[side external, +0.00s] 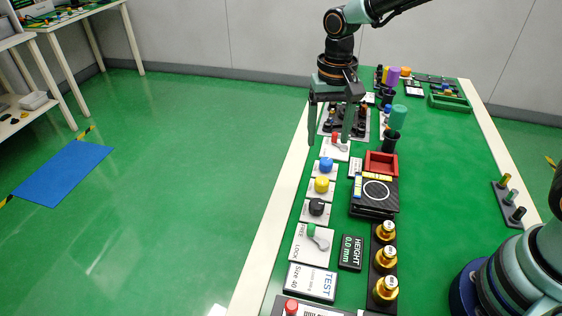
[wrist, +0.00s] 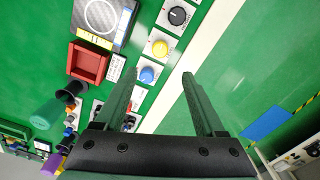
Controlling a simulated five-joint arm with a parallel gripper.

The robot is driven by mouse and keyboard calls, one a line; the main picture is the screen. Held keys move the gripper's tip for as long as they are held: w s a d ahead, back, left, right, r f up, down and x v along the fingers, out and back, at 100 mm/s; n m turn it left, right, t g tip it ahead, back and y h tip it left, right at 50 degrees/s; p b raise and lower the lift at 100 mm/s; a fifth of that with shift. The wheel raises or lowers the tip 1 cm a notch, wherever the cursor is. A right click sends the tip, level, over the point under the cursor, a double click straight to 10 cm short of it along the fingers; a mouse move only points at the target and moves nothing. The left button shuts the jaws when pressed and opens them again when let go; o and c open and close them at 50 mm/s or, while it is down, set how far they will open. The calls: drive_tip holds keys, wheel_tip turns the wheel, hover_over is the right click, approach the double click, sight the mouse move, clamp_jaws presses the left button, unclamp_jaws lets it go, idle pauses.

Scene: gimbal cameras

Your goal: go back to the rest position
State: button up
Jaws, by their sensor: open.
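My gripper (side external: 329,142) is open and empty, with its two long dark green fingers pointing down. In the side external view it hangs over the left edge of the green bench (side external: 448,190), above and beyond the blue knob (side external: 326,165). In the wrist view my gripper (wrist: 160,76) shows its fingers spread apart with nothing between them. The bench's pale edge (wrist: 205,55) passes between and beyond the fingertips. No rest position marker can be made out.
On the bench are yellow (side external: 321,184) and black (side external: 316,207) knobs, a red tray (side external: 381,164), a black scale (side external: 374,196), gold weights (side external: 385,257) and a green cylinder (side external: 398,117). A row of small pegs (side external: 508,199) stands at the right. Open floor lies left of the bench.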

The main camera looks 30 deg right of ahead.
drive_tip(key=s+d+r+n+t, duration=0.4)
drive_tip(key=s+d+r+t, duration=0.1)
drive_tip(key=s+d+r, duration=0.5)
drive_tip(key=shift+s+r+n+t, duration=0.3)
drive_tip(key=shift+s+n, duration=0.1)
drive_tip(key=shift+s, duration=0.7)
drive_tip(key=shift+d, duration=0.1)
idle(0.5)
